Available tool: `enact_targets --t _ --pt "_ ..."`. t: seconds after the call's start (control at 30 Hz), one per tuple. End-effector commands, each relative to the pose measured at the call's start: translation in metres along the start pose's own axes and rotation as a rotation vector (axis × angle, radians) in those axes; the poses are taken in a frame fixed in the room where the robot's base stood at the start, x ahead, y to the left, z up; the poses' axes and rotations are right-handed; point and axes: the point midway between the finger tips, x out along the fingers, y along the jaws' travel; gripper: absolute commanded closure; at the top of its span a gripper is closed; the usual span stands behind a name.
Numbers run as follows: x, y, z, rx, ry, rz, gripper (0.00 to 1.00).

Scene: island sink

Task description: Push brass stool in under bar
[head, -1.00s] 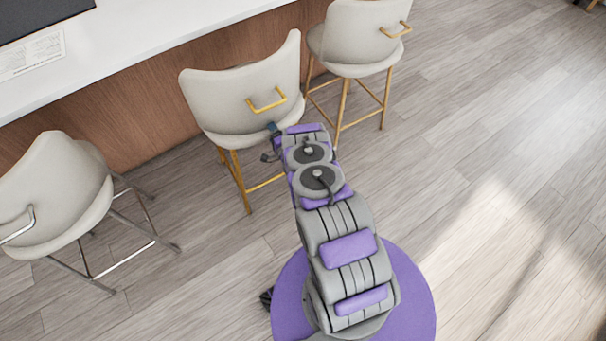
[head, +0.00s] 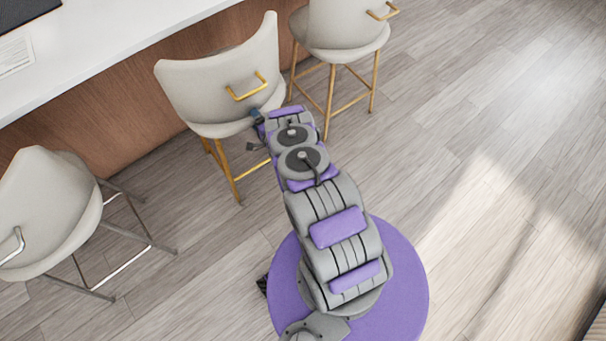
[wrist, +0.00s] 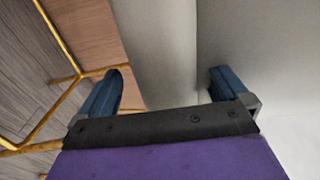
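The brass stool at my gripper has a cream shell, a brass back handle and brass legs (head: 223,85); it stands in front of the bar, its back toward me. The bar has a white top (head: 110,50) and a wood front. My gripper (head: 253,130) is at the rear of the seat, below the handle. In the wrist view the two blue fingers of my gripper (wrist: 163,88) are apart, with the pale shell (wrist: 165,50) filling the space ahead and between them. Brass legs show at left there. Whether the fingers touch the shell I cannot tell.
A second brass-legged stool (head: 340,30) stands to the right, close to the first. A stool with silver-grey legs (head: 50,210) stands to the left. The wood-plank floor (head: 470,150) at right is open.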

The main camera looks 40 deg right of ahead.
Motion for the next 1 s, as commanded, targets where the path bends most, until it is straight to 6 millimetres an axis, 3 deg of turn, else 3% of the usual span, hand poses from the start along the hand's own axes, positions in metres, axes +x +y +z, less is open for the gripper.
enact_targets --t 0.43,1.0 --pt "-0.005 -0.003 -0.002 0.0 0.003 -0.003 0.0" --pt "-0.081 -0.003 -0.002 -0.001 0.002 -0.006 0.0"
